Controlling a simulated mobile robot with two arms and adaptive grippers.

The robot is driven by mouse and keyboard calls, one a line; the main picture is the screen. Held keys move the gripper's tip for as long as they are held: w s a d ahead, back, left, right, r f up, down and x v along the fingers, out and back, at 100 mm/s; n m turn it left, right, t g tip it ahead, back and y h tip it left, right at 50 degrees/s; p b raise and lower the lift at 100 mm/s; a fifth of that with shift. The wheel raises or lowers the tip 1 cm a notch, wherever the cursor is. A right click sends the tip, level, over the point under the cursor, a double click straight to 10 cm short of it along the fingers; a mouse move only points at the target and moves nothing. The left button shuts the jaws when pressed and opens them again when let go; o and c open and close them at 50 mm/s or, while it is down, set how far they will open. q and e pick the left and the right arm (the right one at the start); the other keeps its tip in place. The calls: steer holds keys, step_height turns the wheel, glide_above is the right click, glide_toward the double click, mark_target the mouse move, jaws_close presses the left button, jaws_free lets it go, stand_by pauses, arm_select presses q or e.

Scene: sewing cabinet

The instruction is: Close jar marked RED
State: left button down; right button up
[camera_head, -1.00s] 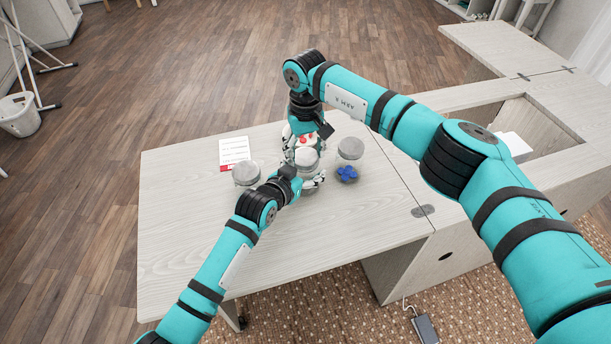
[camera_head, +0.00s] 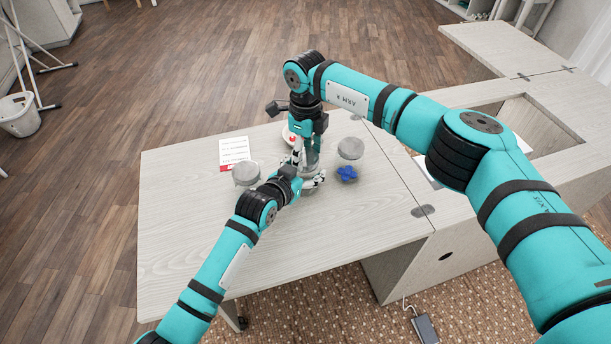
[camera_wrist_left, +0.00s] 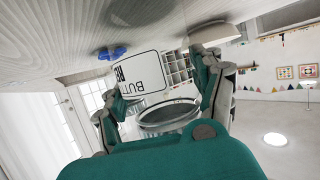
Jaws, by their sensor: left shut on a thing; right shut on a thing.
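A glass jar (camera_wrist_left: 145,78) with a white label shows upside down in the left wrist view; "BUT" and part of "RE" are readable. My left gripper (camera_head: 303,180) is shut around the jar from the near side; its fingers also flank the jar in the wrist view (camera_wrist_left: 165,95). A grey ring (camera_wrist_left: 168,117) is at one end of the jar. My right gripper (camera_head: 308,147) points down directly above the jar and is shut on what seems to be its lid, largely hidden by the gripper.
A grey-lidded jar (camera_head: 246,173) stands left and another (camera_head: 350,148) right. Blue buttons (camera_head: 347,173) lie by the right one. A pale dish with red pieces (camera_head: 289,135) is behind my right gripper. A label card (camera_head: 233,151) lies at the back left. The front tabletop (camera_head: 190,235) is clear.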

steer(key=m, duration=1.2)
steer(key=shift+m, duration=0.3)
steer(key=m, duration=1.4)
steer(key=shift+m, duration=0.3)
steer(key=o, duration=1.3)
steer(key=shift+r, duration=2.2)
